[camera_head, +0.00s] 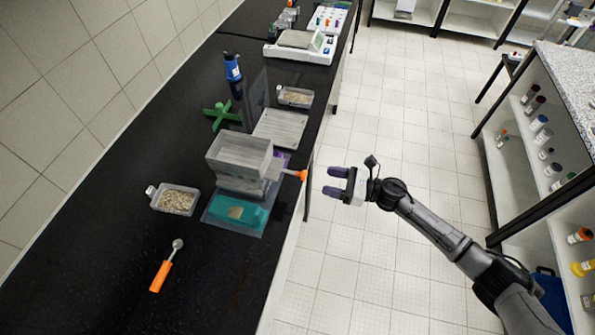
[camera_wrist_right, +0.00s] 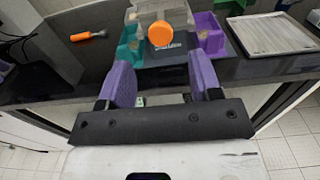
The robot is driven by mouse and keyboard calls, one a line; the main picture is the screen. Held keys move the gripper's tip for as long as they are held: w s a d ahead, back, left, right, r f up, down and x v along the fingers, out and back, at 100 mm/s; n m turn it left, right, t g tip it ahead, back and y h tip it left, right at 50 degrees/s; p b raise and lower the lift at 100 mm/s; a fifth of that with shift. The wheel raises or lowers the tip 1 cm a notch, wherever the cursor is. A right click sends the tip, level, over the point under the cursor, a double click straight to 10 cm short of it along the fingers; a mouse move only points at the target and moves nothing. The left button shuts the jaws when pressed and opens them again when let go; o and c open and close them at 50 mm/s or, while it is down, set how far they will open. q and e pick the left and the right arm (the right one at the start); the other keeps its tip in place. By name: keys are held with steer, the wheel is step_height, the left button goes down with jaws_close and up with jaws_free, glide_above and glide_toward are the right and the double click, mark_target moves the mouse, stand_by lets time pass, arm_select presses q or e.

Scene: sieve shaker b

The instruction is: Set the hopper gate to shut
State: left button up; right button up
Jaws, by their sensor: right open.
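The hopper (camera_head: 240,150) is a clear grey box on the sieve shaker, on the black bench. Its gate has an orange knob (camera_head: 302,175) on a pale slide that sticks out from the hopper's right side, towards the aisle. The knob also shows end-on in the right wrist view (camera_wrist_right: 160,34). My right gripper (camera_head: 328,181) is open and empty, just right of the knob and apart from it. In the right wrist view its purple fingers (camera_wrist_right: 160,82) stand below the knob, one to each side. My left gripper is not in view.
A teal tray (camera_head: 238,213) and a purple tray (camera_wrist_right: 208,34) flank the shaker. A tub of grains (camera_head: 175,200), an orange-handled scoop (camera_head: 163,270), a green cross-shaped thing (camera_head: 221,115), a flat pale plate (camera_head: 280,129) and a balance (camera_head: 300,45) are on the bench. The aisle is clear.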

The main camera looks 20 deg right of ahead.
mark_target(297, 172)
steer(key=p+x, duration=0.1)
steer(key=x, duration=0.9)
steer(key=shift+a, duration=0.1)
jaws_close()
stand_by(0.3)
